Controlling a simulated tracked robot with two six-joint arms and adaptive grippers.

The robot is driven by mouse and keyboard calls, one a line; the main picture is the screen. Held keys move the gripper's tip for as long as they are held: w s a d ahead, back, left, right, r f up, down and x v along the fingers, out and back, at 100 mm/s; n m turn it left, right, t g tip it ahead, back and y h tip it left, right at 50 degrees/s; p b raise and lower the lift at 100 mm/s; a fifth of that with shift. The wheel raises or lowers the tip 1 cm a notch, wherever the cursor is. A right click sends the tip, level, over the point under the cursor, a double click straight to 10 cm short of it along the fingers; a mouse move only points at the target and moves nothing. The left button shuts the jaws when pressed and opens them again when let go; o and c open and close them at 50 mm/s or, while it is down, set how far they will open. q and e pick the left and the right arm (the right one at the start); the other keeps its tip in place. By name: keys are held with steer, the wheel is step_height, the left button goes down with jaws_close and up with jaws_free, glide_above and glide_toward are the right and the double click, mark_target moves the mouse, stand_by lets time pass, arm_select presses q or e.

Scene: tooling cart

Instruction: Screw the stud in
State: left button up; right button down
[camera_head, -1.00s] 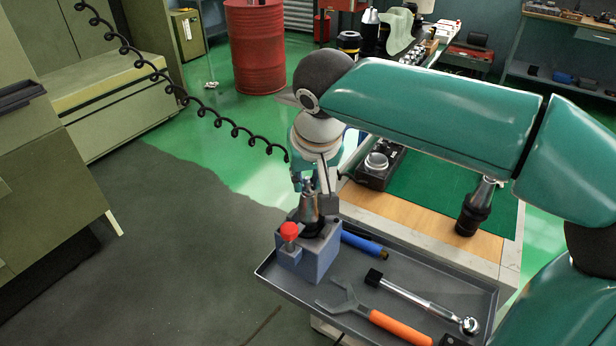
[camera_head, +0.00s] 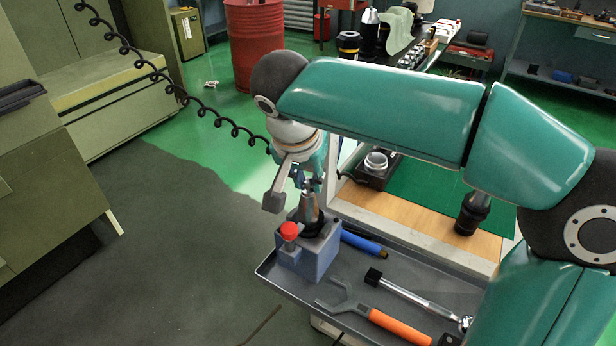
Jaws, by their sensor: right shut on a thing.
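A grey-blue holding block (camera_head: 322,257) with a red knob (camera_head: 289,230) stands at the left end of the tray. A metal tool-holder cone (camera_head: 310,208) sits upright in it, narrow end up. My right gripper (camera_head: 308,182) reaches down from above, right at the cone's top. It is shut on a small metal part, which I take to be the stud; the fingers mostly hide it. I cannot tell how deep the stud sits in the cone. My left gripper is not in view.
The grey tray (camera_head: 268,270) also holds a blue-handled tool (camera_head: 362,243), a wrench with a metal shaft (camera_head: 410,293) and an orange-handled spanner (camera_head: 400,325). Behind it, a black holder (camera_head: 476,212) and a dark box (camera_head: 375,172) stand on the cart top. A coiled black cable hangs at left.

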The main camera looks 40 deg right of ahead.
steer(key=m+g, duration=0.1)
steer(key=m, duration=0.2)
steer(key=shift+a+m+h+p, duration=0.1)
steer(key=shift+m+h+p, duration=0.2)
steer(key=shift+m+p, duration=0.1)
steer(key=shift+f+m+g, duration=0.1)
steer(key=shift+m+g, duration=0.4)
steer(key=shift+m, duration=0.5)
steer(key=m+g+p, duration=0.1)
steer(key=m, duration=0.2)
steer(key=shift+p, duration=0.35)
steer(key=m+g, duration=0.1)
steer(key=m, duration=0.2)
steer(key=shift+p, duration=0.3)
steer(key=c, duration=0.9)
jaws_free()
steer(key=shift+c, duration=0.2)
